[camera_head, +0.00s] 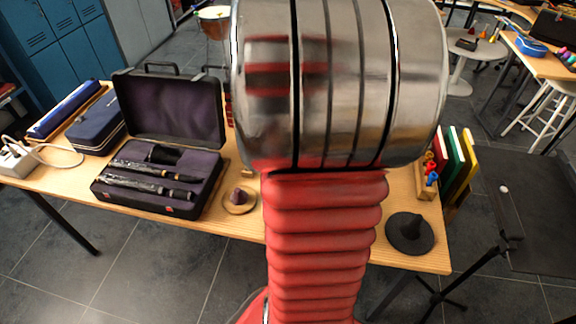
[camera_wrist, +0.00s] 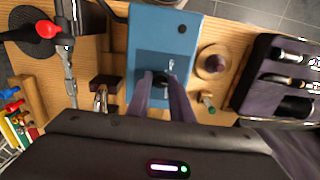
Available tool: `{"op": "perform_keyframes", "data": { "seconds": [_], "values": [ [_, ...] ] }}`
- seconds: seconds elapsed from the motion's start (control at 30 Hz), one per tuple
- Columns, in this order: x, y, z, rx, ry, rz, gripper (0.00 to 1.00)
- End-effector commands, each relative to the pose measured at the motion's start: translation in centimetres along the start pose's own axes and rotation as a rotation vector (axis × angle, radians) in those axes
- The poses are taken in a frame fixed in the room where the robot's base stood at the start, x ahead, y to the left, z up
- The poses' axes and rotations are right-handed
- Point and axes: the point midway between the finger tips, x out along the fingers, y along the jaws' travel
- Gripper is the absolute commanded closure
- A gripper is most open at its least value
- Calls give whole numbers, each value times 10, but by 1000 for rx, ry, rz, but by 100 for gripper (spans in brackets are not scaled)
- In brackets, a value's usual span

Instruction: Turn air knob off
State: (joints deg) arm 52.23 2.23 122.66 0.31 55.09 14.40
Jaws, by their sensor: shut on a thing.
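In the wrist view a blue panel (camera_wrist: 165,22) lies on the wooden table, with a darker blue square in its lower half. In the head view my arm covers the panel, knob and gripper.
An open case (camera_head: 160,185) holds dark instrument parts, left of my arm. A brown cone-shaped mute (camera_head: 239,199) and a black one (camera_head: 410,233) stand near the table's front edge. A red-and-black handled metal piece (camera_wrist: 62,45) and a dark block (camera_wrist: 104,84) are left of the panel.

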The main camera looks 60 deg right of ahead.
Motion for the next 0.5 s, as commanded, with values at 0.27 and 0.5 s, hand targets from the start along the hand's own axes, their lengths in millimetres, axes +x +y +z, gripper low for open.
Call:
{"op": "perform_keyframes", "data": {
  "seconds": [0.27,0.5],
  "values": [
    [0,5,-1,1,2,9,100],
    [0,4,-1,-1,1,8,67]
  ]
}}
